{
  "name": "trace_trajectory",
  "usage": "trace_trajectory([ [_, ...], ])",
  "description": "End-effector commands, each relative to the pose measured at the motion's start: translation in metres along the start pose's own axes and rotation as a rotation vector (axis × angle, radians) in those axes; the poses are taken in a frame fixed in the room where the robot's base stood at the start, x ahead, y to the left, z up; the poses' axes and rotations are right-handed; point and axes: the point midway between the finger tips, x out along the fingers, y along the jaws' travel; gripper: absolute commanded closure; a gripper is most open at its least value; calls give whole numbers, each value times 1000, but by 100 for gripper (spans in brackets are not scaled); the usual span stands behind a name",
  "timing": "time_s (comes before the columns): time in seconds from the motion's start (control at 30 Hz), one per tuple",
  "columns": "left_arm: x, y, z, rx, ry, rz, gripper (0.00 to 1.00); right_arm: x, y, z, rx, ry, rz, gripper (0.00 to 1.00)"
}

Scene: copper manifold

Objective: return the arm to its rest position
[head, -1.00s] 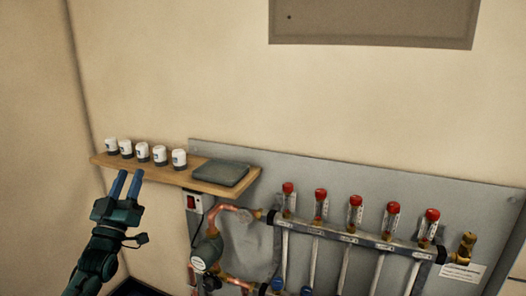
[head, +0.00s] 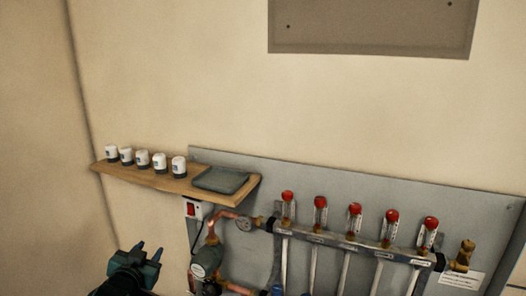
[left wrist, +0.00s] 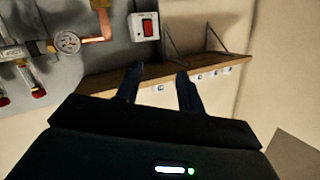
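My left gripper (head: 149,249) is low at the left in the head view, in front of the wall and below the wooden shelf (head: 150,176). Its two dark blue fingers point up and stand apart with nothing between them. In the left wrist view the fingers (left wrist: 158,76) are also spread and empty, with the shelf (left wrist: 150,74) behind them. The gripper appears clear of the shelf and pipes. Most of my left arm is cut off by the lower edge of the head view. My right gripper is in neither view.
Several white caps (head: 143,158) and a dark grey tray (head: 220,180) are on the shelf. Right of my gripper are copper pipes, a pump (head: 206,262) and a manifold (head: 350,243) with red-topped flow meters. A red switch (head: 192,209) sits under the shelf. Bare wall lies left.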

Motion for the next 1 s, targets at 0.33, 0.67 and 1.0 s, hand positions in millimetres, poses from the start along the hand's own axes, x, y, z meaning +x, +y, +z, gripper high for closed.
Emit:
trace_trajectory([
  [0.33, -156, 147, 129, -100, -195, 238, 61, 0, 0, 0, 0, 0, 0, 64],
  [0.67, -286, 209, 161, -224, -336, 349, 61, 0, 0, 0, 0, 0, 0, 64],
  [1.0, -298, 214, 162, -238, -350, 358, 61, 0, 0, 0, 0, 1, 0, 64],
])
